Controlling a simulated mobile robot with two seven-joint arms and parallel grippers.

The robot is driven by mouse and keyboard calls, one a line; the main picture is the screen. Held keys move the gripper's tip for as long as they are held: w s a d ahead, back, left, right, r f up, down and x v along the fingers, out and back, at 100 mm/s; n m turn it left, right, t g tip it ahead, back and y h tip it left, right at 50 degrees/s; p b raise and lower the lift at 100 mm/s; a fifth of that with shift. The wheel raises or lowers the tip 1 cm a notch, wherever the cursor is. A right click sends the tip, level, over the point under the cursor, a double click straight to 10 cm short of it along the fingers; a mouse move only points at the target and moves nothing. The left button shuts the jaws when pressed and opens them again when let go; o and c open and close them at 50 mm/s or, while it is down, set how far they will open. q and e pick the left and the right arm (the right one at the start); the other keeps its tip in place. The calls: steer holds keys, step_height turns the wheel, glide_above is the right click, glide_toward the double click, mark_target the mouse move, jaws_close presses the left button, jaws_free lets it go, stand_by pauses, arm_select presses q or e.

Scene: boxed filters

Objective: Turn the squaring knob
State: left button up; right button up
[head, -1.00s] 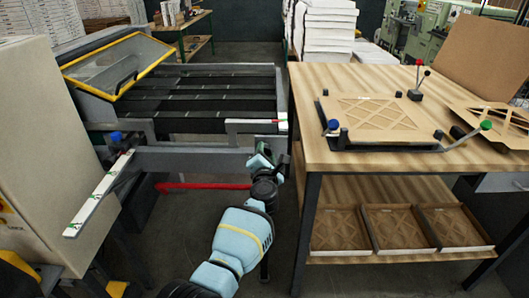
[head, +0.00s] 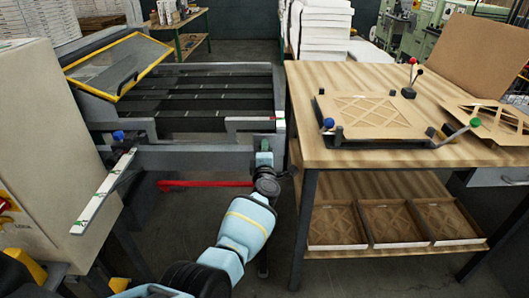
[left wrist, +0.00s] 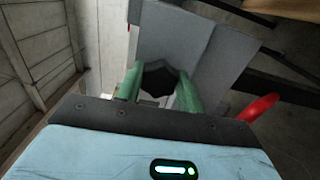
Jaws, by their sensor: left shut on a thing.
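The squaring knob (left wrist: 160,79) is black with a lobed rim and sits in front of a grey machine part in the left wrist view. My left gripper (left wrist: 159,86) has its green fingers on either side of the knob and is shut on it. In the head view my left gripper (head: 263,157) is at the right front corner of the machine, near the table's left edge. The knob cannot be made out in the head view; the gripper and wrist hide it. My right gripper is not in view.
A red bar (head: 205,184) runs below the machine front, left of my wrist; it also shows in the left wrist view (left wrist: 258,107). The wooden table (head: 330,77) stands close on the right, holding a fixture with a cardboard-framed filter (head: 375,110). Boxed filters (head: 393,222) lie on its lower shelf.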

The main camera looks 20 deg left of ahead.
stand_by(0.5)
arm_select(q)
steer(key=o, duration=1)
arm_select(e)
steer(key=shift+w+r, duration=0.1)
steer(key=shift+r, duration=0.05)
arm_select(q)
steer(key=shift+s, duration=0.15)
